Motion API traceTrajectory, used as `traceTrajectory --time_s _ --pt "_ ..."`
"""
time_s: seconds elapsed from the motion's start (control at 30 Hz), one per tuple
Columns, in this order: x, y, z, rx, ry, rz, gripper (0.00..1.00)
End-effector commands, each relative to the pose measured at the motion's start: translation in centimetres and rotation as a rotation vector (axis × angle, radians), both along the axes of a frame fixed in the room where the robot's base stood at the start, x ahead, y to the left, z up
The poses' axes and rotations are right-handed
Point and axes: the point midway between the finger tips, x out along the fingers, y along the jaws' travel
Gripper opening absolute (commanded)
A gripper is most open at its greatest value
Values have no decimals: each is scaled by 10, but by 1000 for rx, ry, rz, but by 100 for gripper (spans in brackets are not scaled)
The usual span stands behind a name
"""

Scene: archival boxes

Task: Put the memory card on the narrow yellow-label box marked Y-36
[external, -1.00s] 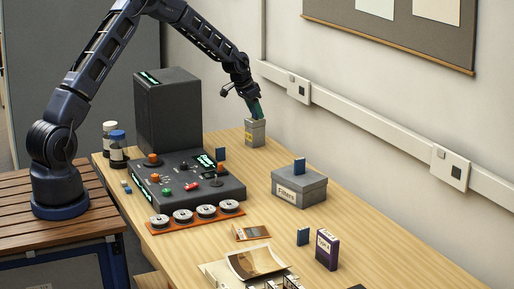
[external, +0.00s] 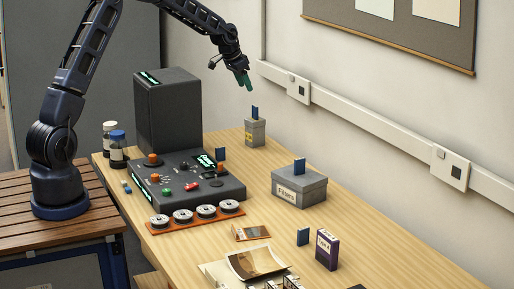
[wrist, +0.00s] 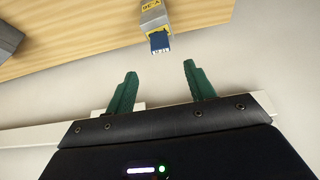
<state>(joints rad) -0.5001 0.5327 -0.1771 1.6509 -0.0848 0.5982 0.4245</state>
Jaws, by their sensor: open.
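A narrow grey box with a yellow label (external: 255,132) stands at the far end of the table by the wall. A blue memory card (external: 255,112) stands upright on top of it. In the wrist view the box (wrist: 153,18) shows its yellow label at the top of the picture, and the card (wrist: 159,41) is on its near end. The label's marking is only partly readable. My gripper (external: 245,82) is above and slightly left of the card, apart from it. In the wrist view my gripper (wrist: 155,82) has its green fingers spread, with nothing between them.
A tall dark cabinet (external: 168,110) stands left of the narrow box. The wall is close behind.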

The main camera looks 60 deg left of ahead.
Motion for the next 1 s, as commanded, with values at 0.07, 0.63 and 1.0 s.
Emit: traceTrajectory --time_s 0.07,0.63,1.0 --pt "-1 -2 2 0 0 -1 54" --pt "-110 -112 122 39 11 -23 54" --pt "-219 -180 179 52 11 -22 54"
